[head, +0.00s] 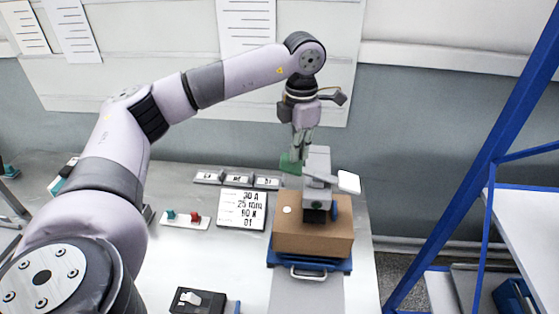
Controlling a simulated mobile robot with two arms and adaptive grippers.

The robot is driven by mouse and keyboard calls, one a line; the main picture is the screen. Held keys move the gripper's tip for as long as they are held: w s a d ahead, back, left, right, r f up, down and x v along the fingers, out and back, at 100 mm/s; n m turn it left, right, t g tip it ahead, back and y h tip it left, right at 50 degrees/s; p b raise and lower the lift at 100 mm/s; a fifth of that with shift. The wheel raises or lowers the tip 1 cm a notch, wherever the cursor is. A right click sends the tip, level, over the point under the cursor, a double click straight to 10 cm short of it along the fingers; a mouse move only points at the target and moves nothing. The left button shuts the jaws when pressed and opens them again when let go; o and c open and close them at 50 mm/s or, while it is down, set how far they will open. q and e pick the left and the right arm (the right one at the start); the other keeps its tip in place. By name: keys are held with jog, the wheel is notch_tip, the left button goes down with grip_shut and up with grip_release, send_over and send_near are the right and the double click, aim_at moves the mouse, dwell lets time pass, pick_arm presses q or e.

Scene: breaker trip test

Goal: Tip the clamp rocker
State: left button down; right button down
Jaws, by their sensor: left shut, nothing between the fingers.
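A grey clamp device (317,165) stands upright on a brown block on the bench. A light-coloured paddle (348,182) sticks out to its right on a grey arm; it looks like the rocker, but I cannot tell for sure. A green part (290,163) shows behind the device's left side. My left gripper (300,150) points down at the top left of the device. Its fingers are shut with nothing between them. I cannot tell whether the fingertips touch the device. My right gripper does not show.
The brown block (312,240) rests on a blue base with a metal handle (308,273). A printed card (241,209), a small panel with teal and red switches (185,219) and a black box (198,301) lie to the left. A blue frame (470,170) stands at right.

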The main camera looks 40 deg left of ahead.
aim_at(298, 164)
pick_arm(q)
jog(key=shift+f, duration=0.3)
jog(key=shift+f+b, duration=0.75)
jog(key=shift+f, duration=0.05)
jog(key=shift+f+b, duration=0.55)
jog(key=shift+f, duration=0.2)
dwell(0.5)
jog(key=shift+r+p, duration=0.35)
jog(key=shift+r, duration=0.1)
jog(key=shift+r+p, duration=2.1)
jog(key=shift+r, duration=1.05)
